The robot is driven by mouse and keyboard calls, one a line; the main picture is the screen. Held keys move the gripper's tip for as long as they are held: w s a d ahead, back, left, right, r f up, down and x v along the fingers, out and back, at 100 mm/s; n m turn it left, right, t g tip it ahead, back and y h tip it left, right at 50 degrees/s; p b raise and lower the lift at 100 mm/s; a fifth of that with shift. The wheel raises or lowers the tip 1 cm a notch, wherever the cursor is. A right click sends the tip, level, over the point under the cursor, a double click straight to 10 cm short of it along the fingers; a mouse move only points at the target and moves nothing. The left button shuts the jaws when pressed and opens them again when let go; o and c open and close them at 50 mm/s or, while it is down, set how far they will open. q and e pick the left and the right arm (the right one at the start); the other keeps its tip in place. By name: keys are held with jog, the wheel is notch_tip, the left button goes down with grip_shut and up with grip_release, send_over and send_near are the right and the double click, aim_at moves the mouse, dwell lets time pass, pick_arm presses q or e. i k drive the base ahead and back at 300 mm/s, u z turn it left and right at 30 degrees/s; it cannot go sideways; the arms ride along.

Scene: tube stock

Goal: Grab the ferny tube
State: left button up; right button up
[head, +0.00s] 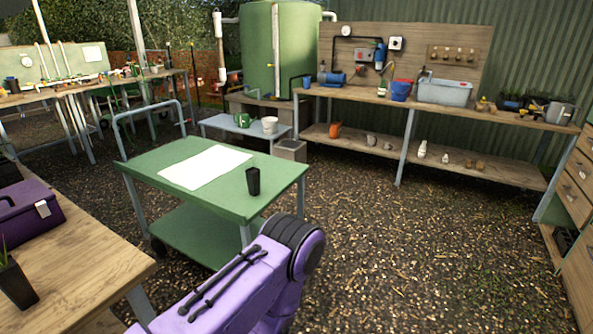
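A black tapered tube (15,285) stands on the wooden bench at the lower left, with thin green leaves rising from its top; it is partly cut off by the picture's left edge. I cannot tell the leaves well enough to say they are ferny. A second black tube (253,182) stands upright on the green cart, near its right end; no plant shows above its rim. Neither of my grippers is in view. A purple arm link of mine with a black joint rises from the bottom middle, below the cart.
The green cart (150,172) carries a white sheet (206,167). A purple toolbox (28,212) sits on the wooden bench (95,262) at left. A long workbench (480,112) with a grey basin stands at the back right. Wooden drawers (575,200) edge the right. Open ground lies between.

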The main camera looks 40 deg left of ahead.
aim_at(253, 173)
jog(key=z, duration=0.05)
jog(key=i, duration=1.65)
jog(key=u, duration=0.7)
jog(key=i, duration=0.85)
jog(key=u, duration=0.75)
